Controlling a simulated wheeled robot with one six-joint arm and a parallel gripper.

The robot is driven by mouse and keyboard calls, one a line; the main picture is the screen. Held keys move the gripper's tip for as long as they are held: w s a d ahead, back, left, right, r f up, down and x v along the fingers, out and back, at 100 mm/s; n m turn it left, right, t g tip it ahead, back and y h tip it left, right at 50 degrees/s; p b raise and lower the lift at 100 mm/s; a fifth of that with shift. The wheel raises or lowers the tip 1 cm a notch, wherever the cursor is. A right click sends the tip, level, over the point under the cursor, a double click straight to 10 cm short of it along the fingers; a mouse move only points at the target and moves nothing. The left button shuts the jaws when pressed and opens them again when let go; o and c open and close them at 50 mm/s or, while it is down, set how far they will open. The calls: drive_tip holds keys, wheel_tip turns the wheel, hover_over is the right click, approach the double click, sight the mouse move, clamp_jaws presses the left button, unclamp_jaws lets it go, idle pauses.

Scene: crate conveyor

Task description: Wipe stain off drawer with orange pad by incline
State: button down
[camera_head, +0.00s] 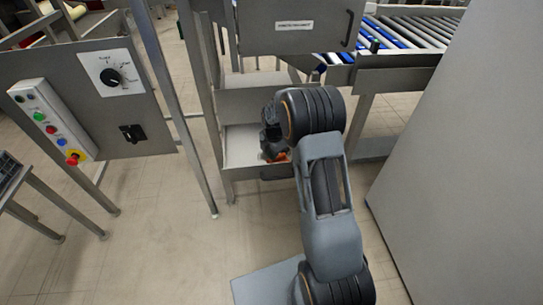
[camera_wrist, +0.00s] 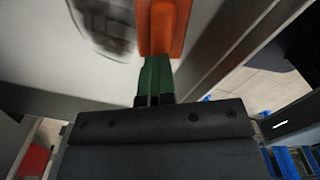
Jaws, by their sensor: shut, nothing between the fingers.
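The open drawer (camera_head: 240,150) is the light bottom tray of the metal cabinet, left of my arm. The dark grey stain (camera_wrist: 103,28) is a smudge on its pale surface, at upper left in the wrist view. The orange pad (camera_wrist: 160,28) is right of the stain, straight beyond my fingertips; a bit of it shows in the head view (camera_head: 280,157). My gripper (camera_wrist: 154,82) is shut with green fingertips, empty, pointing at the pad's near end. Whether the tips touch the pad I cannot tell. My arm hides part of the drawer in the head view.
A control panel (camera_head: 105,95) on metal posts stands at left. A labelled grey cabinet door (camera_head: 290,32) with a dark handle is above the drawer. A roller conveyor (camera_head: 410,35) is behind at right, and a large grey panel (camera_head: 460,150) closes the right side. Tiled floor is open at front left.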

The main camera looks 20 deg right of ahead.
sight(268, 168)
drive_tip(key=shift+w+d+f+p, duration=0.1)
drive_tip(key=shift+w+d+p, duration=0.05)
drive_tip(key=shift+w, duration=0.75)
drive_tip(key=shift+w+d+p, duration=0.15)
drive_tip(key=shift+w, duration=0.75)
drive_tip(key=shift+w+a, duration=0.2)
drive_tip(key=shift+a, duration=0.45)
drive_tip(key=shift+w+a, duration=0.15)
drive_tip(key=shift+a, duration=0.45)
drive_tip(key=shift+s+a+r+p, duration=0.15)
drive_tip(key=shift+s+a+r, duration=0.05)
drive_tip(key=shift+s, duration=0.5)
drive_tip(key=shift+s+a+r+p, duration=0.15)
drive_tip(key=shift+s, duration=0.55)
drive_tip(key=shift+s+a+r+p, duration=0.15)
drive_tip(key=shift+s+a, duration=0.1)
drive_tip(key=shift+s, duration=1.1)
drive_tip(key=shift+s+a+p, duration=0.15)
drive_tip(key=shift+s+a, duration=0.15)
drive_tip(key=shift+s, duration=1.1)
drive_tip(key=shift+s+a+r+p, duration=0.15)
drive_tip(key=shift+s+a, duration=0.1)
drive_tip(key=shift+s, duration=1.1)
drive_tip(key=shift+r+p, duration=2.3)
drive_tip(key=shift+r, duration=0.6)
wheel_tip(268, 168, up, 3)
drive_tip(key=shift+p, duration=1.2)
